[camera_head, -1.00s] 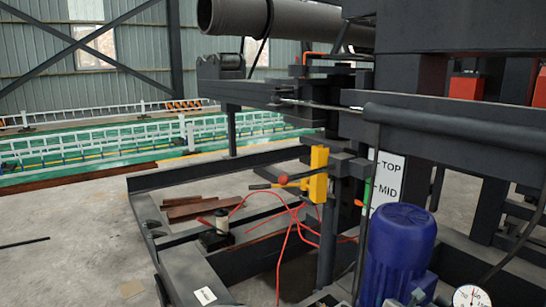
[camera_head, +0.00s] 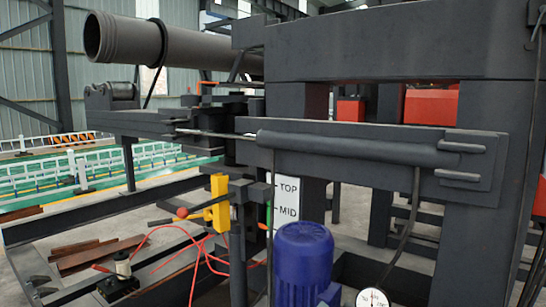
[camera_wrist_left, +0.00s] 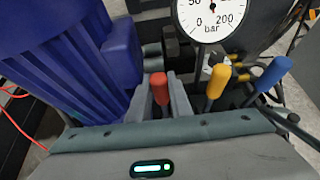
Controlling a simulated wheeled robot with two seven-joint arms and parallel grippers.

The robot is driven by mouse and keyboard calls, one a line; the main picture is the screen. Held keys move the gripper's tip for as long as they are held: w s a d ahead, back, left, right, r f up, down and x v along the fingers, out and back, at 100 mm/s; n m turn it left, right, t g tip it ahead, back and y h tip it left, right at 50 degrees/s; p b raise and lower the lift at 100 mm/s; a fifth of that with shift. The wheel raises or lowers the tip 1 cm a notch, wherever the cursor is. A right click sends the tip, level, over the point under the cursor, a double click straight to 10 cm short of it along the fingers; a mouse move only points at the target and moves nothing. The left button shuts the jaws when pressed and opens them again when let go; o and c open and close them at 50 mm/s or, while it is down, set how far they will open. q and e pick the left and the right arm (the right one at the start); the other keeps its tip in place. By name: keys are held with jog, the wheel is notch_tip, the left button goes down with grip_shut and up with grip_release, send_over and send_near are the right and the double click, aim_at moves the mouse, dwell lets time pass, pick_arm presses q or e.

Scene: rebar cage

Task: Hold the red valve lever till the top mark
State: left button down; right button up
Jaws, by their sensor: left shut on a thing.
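The red valve lever (camera_wrist_left: 160,88) stands at the middle of the left wrist view, beside a yellow lever and a blue lever. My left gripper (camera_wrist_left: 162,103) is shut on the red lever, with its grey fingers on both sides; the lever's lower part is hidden. The mark plate (camera_head: 287,199), white with TOP and MID, stands behind the blue motor in the head view; its lower part is hidden. I cannot tell where the moving pointer stands against the marks. My right gripper is in no view.
The blue motor (camera_head: 303,262) stands close left of the levers in the left wrist view. A pressure gauge (camera_wrist_left: 212,18) is behind them. The yellow lever (camera_wrist_left: 217,82) and blue lever (camera_wrist_left: 273,76) are to the right. A yellow block (camera_head: 220,203) with a red-knobbed handle is left of the plate.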

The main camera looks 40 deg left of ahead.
pick_arm(q)
jog(key=shift+s+f+t+b, duration=0.2)
jog(key=shift+s+t+b, duration=0.1)
jog(key=shift+s+b, duration=0.15)
jog(key=shift+r, duration=0.15)
jog(key=shift+s, duration=0.1)
jog(key=shift+s+t+b, duration=0.4)
jog(key=shift+t+b, duration=0.1)
jog(key=shift+b, duration=0.3)
jog(key=shift+d, duration=0.1)
